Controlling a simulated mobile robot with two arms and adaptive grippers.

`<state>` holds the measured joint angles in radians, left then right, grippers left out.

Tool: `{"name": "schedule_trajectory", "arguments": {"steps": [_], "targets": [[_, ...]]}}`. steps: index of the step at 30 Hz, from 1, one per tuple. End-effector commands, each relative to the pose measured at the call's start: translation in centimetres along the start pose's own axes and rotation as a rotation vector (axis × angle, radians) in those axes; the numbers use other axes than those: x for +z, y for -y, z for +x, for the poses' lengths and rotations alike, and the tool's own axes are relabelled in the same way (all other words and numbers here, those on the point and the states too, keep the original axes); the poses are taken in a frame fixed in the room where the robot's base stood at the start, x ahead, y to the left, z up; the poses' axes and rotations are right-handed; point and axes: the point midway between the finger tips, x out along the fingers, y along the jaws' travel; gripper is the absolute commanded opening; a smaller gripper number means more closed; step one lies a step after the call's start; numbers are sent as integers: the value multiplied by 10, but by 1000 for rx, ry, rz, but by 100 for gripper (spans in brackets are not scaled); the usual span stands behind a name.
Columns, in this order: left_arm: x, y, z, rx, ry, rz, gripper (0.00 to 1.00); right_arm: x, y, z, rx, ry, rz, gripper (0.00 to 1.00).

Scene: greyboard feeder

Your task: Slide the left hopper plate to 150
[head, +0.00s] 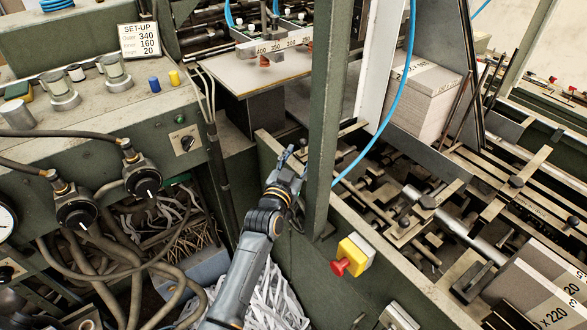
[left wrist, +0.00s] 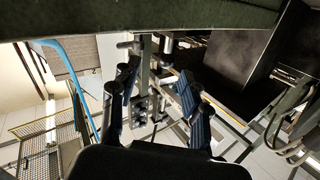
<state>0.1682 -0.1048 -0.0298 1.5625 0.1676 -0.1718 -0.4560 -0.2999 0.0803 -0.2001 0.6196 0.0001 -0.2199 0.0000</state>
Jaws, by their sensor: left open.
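My left gripper (head: 288,158) is raised in front of the green machine frame, left of the green upright post (head: 328,110). In the left wrist view my left gripper (left wrist: 152,88) has its two dark fingers spread apart. Metal rods and a small block (left wrist: 150,108) show in the gap between them, and I cannot tell how far beyond the fingers they are. A pale scale bar (head: 275,43) marked 400, 350, 300, 250 crosses above a tan board (head: 265,72). I cannot single out the left hopper plate. A set-up card (head: 139,40) lists 340, 160 and 20.
A greyboard stack (head: 422,105) stands behind the post, and another (head: 535,290) lies at bottom right. A red stop button on a yellow box (head: 352,260) sits near my left arm. Hoses and paper strips (head: 275,300) fill the lower left. A blue hose (head: 385,115) hangs beside the post.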

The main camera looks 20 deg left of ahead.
Motion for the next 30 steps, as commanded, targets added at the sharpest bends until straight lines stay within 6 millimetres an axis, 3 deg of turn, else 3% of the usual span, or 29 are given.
{"name": "schedule_trajectory", "arguments": {"steps": [3,9,19,23,28,30], "targets": [[1,-1,-23,1,2,2,46,0,0,0,0,0,0,40],[0,-2,-44,3,1,1,46,0,0,0,0,0,0,40],[0,-2,-48,2,1,2,46,0,0,0,0,0,0,40],[2,-2,-50,6,10,1,46,0,0,0,0,0,0,46],[24,-7,-71,48,112,-5,46,-2,0,0,0,-3,-3,46],[54,-14,-88,81,210,-13,46,-22,2,3,1,-43,-44,46]]}}
